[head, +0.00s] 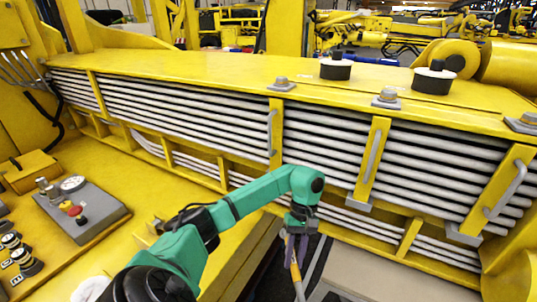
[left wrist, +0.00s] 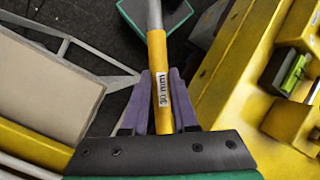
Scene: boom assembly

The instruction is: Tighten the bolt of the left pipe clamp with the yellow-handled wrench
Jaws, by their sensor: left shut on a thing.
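My left gripper (head: 296,240) hangs below the pipe rack's front, with purple fingers closed on the wrench's yellow handle (head: 292,251). In the left wrist view the handle (left wrist: 160,70) lies between both fingers, with a white label that seems to read "30 mm". Its grey shaft (left wrist: 154,14) runs out of the frame, so the wrench's head is hidden. The left pipe clamp (head: 274,135) is a yellow upright with a grey handle; its grey bolt (head: 282,83) sits on the top beam. The wrench is well below and apart from this bolt. My right gripper is not in view.
Two more clamp bolts (head: 387,97) (head: 525,122) sit further right on the yellow beam (head: 190,68). Grey pipes (head: 180,105) fill the front. A control box (head: 82,208) stands at the lower left.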

